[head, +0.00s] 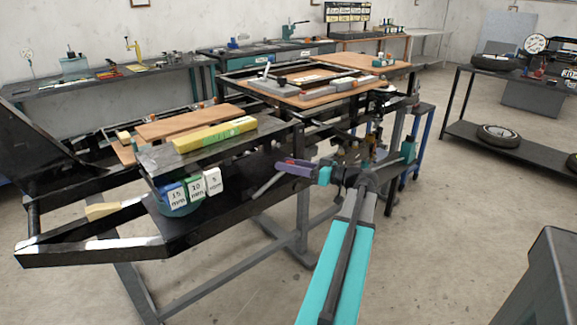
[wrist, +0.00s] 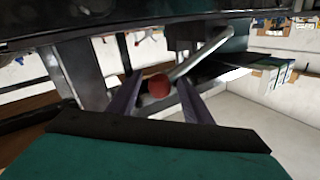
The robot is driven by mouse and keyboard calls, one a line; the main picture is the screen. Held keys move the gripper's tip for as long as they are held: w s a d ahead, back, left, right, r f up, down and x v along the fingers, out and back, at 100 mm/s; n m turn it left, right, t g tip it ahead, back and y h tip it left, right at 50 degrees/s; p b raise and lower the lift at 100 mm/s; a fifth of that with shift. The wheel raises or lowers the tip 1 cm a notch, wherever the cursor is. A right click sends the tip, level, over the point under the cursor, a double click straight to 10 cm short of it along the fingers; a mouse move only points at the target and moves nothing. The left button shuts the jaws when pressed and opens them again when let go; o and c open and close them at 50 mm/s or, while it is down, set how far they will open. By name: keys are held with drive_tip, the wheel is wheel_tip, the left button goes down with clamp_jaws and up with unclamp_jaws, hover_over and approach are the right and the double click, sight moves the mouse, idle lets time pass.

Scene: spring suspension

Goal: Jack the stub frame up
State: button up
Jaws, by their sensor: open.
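The black stub frame (head: 215,232) sits on grey trestle legs at the left and middle of the head view. A grey lever (head: 267,186) sticks out at its near side. In the wrist view the lever (wrist: 200,52) slants down from upper right towards a red ball knob (wrist: 158,86), apparently at its end. My gripper (head: 282,166), with purple fingers, is beside the lever. In the wrist view my gripper (wrist: 159,79) is open, with a finger on each side of the knob. Contact with the knob cannot be told. The knob is hidden in the head view.
Blocks marked 15, 10 and 5 mm (head: 197,188) stand on the frame's near part, by a yellow-green bar (head: 214,135). Wooden boards and tools lie on top behind. A shelf with wheels (head: 498,135) is at right. The floor (head: 440,215) between is clear.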

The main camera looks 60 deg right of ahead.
clamp_jaws()
drive_tip(key=shift+a, duration=0.25)
drive_tip(key=shift+d+f, duration=0.1)
drive_tip(key=shift+d, duration=0.1)
